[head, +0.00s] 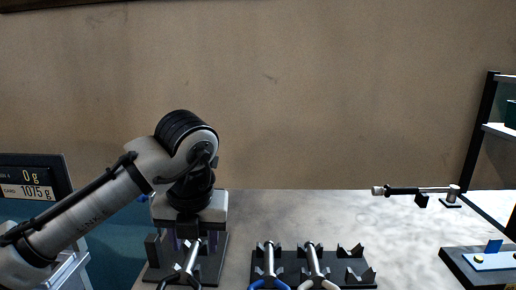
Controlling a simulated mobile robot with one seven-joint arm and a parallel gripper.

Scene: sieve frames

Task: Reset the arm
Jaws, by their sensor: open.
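My gripper (188,232) is on the left in the head view, at the end of my white and black arm, which reaches in from the left edge. It points down over a dark stand (214,262) on the grey table. Its pale hand body sits low above the stand, and its jaws are open. A tool with a metal shaft and dark handles (189,264) stands at the stand just below the hand. The fingertips are partly lost against the dark parts, and I cannot tell whether they touch anything.
A dark rack (345,270) holds a blue-handled tool (268,265) and a white-handled tool (315,266), with a bare cradle at its right. Farther right are a horizontal rod on a stand (420,190), a dark tray (470,275) and a shelf (495,130). A display (35,178) stands left. The table's back middle is clear.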

